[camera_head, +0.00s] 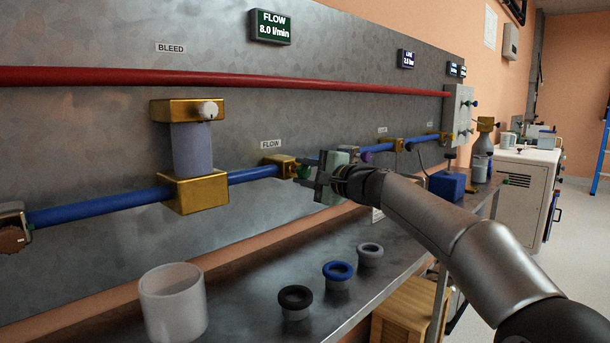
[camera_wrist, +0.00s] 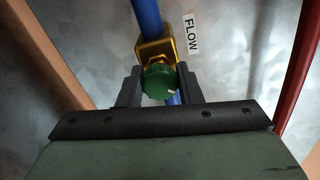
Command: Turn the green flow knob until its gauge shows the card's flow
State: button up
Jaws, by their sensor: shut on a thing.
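The green flow knob (camera_wrist: 159,82) sits on a brass valve body (camera_wrist: 155,49) on the blue pipe, beside the FLOW label (camera_wrist: 191,33). In the head view the knob (camera_head: 303,171) is mostly covered by my gripper (camera_head: 309,171). In the wrist view my gripper (camera_wrist: 159,88) has one finger on each side of the knob and is shut on it. A pale mark shows on the knob's face. The flow gauge (camera_head: 270,27) at the top of the panel reads 8.0 l/min. I cannot make out a card with a flow value.
A red pipe (camera_head: 220,78) runs along the panel above the blue pipe (camera_head: 100,207). A clear filter with brass ends (camera_head: 191,150) stands left of the valve. On the bench are a white cup (camera_head: 173,305) and several ringed caps (camera_head: 338,271).

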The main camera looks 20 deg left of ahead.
jog(key=o, duration=1)
jog(key=b+v, duration=0.1)
jog(key=v, duration=1.6)
jog(key=shift+s+d, duration=0.15)
jog(key=shift+d, duration=0.05)
jog(key=shift+r, duration=0.1)
